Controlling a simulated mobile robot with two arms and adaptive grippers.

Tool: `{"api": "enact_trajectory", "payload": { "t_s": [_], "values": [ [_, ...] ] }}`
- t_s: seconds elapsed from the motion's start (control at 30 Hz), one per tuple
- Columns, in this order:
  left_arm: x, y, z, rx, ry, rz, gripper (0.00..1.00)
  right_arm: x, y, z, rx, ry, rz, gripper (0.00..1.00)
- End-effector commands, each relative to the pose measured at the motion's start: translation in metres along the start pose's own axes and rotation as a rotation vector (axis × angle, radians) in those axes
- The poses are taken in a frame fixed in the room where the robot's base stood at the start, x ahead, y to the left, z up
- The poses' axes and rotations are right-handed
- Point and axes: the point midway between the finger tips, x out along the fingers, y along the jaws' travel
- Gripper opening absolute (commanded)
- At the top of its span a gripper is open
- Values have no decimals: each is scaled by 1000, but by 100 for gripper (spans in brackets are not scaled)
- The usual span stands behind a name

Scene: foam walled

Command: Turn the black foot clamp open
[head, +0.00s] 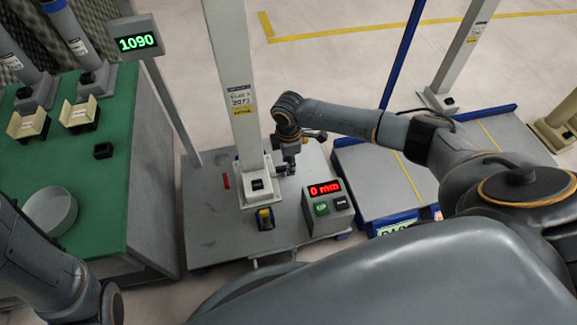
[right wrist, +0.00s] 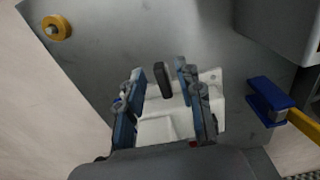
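The black foot clamp (right wrist: 163,80) shows in the right wrist view as a short black lever on a pale foot plate (right wrist: 158,130). My right gripper (right wrist: 162,82) is open, with its blue-grey fingers on either side of the lever and gaps on both sides. I cannot tell how far above the lever the fingertips are. In the head view the right gripper (head: 287,168) points down just right of the foot of the white post (head: 233,80), and hides part of that spot. My left arm enters at lower left; its gripper is out of frame.
A box with a red "0 mm" display (head: 325,188) stands right of the post. The grey base plate (head: 215,235) is bare at front left. A green bench (head: 125,130) stands left, a blue-edged platform (head: 375,190) right.

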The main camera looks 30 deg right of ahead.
Motion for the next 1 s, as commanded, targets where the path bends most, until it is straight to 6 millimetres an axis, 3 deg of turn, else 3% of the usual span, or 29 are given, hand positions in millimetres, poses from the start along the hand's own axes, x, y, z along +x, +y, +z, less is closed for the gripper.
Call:
{"api": "enact_trajectory", "payload": {
  "t_s": [0.37,0.57,0.9,1.0],
  "values": [
    [2,1,-4,2,12,4,36,5,0,0,0,0,0,36],
    [2,1,-4,1,12,5,36,5,0,0,0,0,0,0],
    [8,0,-2,1,16,4,36,3,-1,0,19,0,-1,0],
    [-2,-4,10,-4,-32,-12,36,1,-1,-1,50,2,-1,0]
  ]
}}
